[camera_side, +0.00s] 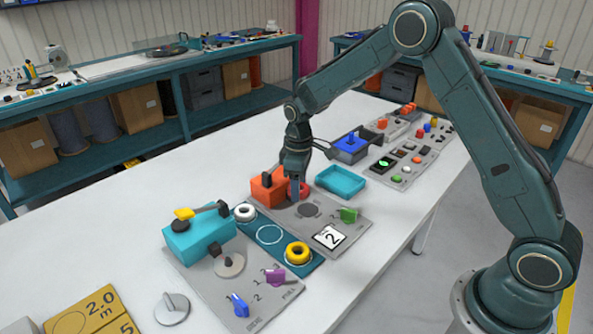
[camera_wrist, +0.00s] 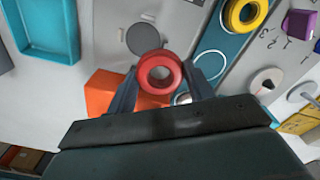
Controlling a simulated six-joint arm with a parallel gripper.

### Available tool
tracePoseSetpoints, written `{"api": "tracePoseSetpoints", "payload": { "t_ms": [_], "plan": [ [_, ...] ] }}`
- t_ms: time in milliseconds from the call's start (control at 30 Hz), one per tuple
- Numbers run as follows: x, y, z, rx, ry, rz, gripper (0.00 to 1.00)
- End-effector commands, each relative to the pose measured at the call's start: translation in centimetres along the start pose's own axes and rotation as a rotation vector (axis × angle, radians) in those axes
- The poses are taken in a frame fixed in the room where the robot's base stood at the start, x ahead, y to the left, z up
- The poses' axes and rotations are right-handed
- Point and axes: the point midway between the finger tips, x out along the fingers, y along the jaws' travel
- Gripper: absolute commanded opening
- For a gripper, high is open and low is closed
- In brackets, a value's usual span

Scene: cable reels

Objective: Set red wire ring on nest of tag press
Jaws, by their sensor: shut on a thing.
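My gripper (camera_wrist: 161,80) is shut on the red wire ring (camera_wrist: 145,72), with one finger on each side of it in the wrist view. In the side view the red ring (camera_side: 304,189) shows partly behind my gripper (camera_side: 296,192), beside an orange block (camera_side: 264,190) with a black part on top. The block stands on a grey plate (camera_side: 347,212), which seems to be the tag press. A dark grey disc (camera_side: 309,210), perhaps its nest, is bare and also shows in the wrist view (camera_wrist: 143,39), just beyond the ring. The ring's height above the plate is hard to tell.
A teal strip (camera_side: 285,251) carries a white ring (camera_side: 245,212) and a yellow ring (camera_side: 298,252). A cyan machine (camera_side: 199,238) stands at left.

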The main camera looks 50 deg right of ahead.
Motion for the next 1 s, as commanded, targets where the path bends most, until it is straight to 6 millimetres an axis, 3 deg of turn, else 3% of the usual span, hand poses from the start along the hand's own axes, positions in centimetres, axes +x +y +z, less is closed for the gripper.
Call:
{"api": "tracePoseSetpoints", "payload": {
  "t_ms": [100, 233, 567, 1000],
  "plan": [
    [0.0, 1.6, 1.3, 0.003, 0.001, 0.000, 0.29],
    [0.0, 2.4, 2.0, 0.000, 0.000, 0.000, 0.29],
    [0.6, 2.5, 2.1, -0.001, 0.000, 0.000, 0.29],
    [4.1, 2.4, 2.1, -0.001, -0.001, -0.001, 0.29]
  ]
}}
